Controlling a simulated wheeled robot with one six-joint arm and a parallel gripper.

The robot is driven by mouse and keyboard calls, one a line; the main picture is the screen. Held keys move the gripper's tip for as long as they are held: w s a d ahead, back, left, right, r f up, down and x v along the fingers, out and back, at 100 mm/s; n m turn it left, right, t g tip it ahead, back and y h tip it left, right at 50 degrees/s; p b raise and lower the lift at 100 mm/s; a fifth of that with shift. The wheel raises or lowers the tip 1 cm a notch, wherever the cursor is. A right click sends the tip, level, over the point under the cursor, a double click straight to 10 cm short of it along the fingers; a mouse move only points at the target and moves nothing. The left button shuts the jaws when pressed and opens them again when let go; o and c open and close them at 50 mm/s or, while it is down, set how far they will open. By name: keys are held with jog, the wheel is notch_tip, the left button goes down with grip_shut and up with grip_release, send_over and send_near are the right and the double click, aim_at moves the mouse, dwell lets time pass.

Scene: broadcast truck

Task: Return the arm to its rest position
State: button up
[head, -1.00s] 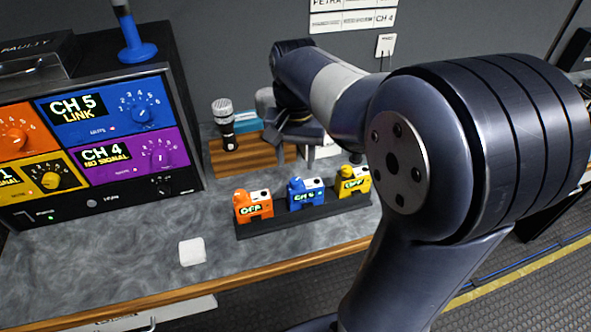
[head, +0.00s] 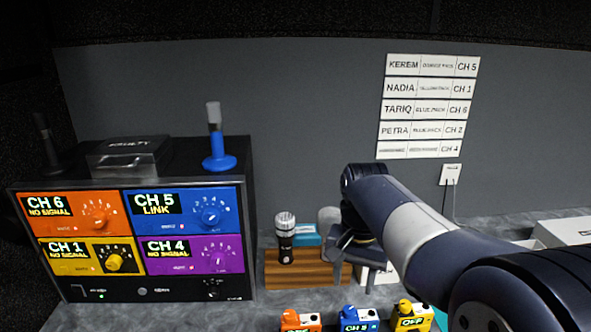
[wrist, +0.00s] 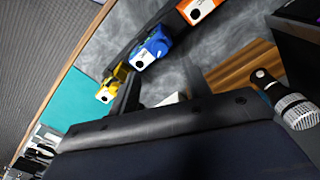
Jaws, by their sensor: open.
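My arm (head: 412,225) reaches from the lower right of the head view toward the back of the counter. My gripper (head: 354,276) hangs at its far end, pointing down, just right of the standing microphone (head: 285,240). The jaws are open and I see nothing held between them. In the wrist view a dark part of my own arm fills the lower half, and the microphone (wrist: 295,108) shows at the right edge.
Orange (head: 300,321), blue (head: 359,319) and yellow (head: 413,316) packs stand in a row in front. A four-panel receiver rack (head: 248,215) stands at left, with a blue-based antenna (head: 219,160) on top. A wooden block (head: 290,275) sits behind the packs. White boxes (head: 572,232) stand at right.

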aim_at(349, 310)
notch_tip(349, 310, down, 8)
jog(key=shift+f, duration=0.1)
dwell(0.4)
